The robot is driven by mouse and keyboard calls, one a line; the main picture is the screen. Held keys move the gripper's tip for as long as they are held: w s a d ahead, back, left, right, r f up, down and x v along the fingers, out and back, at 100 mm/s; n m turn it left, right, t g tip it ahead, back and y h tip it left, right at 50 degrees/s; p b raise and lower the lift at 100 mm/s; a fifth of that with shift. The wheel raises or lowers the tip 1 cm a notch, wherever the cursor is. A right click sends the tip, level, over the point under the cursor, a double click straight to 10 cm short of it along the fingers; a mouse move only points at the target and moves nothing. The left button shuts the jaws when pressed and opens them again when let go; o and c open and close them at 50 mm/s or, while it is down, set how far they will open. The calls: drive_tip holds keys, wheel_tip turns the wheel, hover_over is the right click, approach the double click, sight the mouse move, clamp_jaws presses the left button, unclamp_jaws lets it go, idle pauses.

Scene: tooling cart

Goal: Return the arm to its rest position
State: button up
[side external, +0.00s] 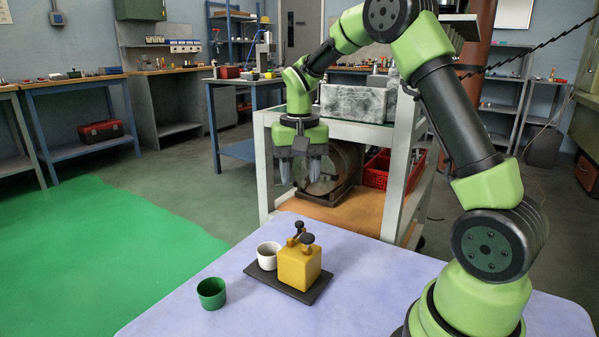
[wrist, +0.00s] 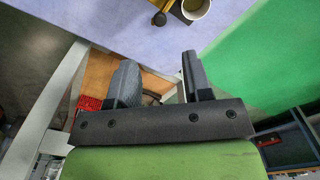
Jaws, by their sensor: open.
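My gripper (side external: 302,152) is raised above the far edge of the pale blue work surface (side external: 200,278), in front of the shelved cart, in the side external view. Its fingers point down. In the wrist view my gripper (wrist: 156,75) shows two fingers spread apart with nothing between them. A yellow block (side external: 299,267) with dark knobs stands on a dark tray (side external: 290,293), with a white cup (side external: 268,256) beside it. The white cup (wrist: 195,7) also shows at the top of the wrist view, cut by the frame edge. My gripper is apart from all of these.
A green cup (side external: 212,293) stands on the work surface left of the tray. The white-framed cart (side external: 262,180) behind holds a red crate (side external: 378,172) and a round metal part (side external: 326,168).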

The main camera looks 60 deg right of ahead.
drive_tip(key=s+a+r+n+t, duration=0.2)
drive_tip(key=s+a+r+t, duration=0.1)
drive_tip(key=s+a+r, duration=0.45)
drive_tip(key=s+a+r+n+t+y, duration=0.2)
drive_tip(key=s+a, duration=0.4)
drive_tip(key=s, duration=0.3)
drive_tip(key=shift+s+a+r+n+t, duration=0.4)
drive_tip(key=shift+n+t, duration=0.2)
drive_tip(key=shift+t, duration=0.5)
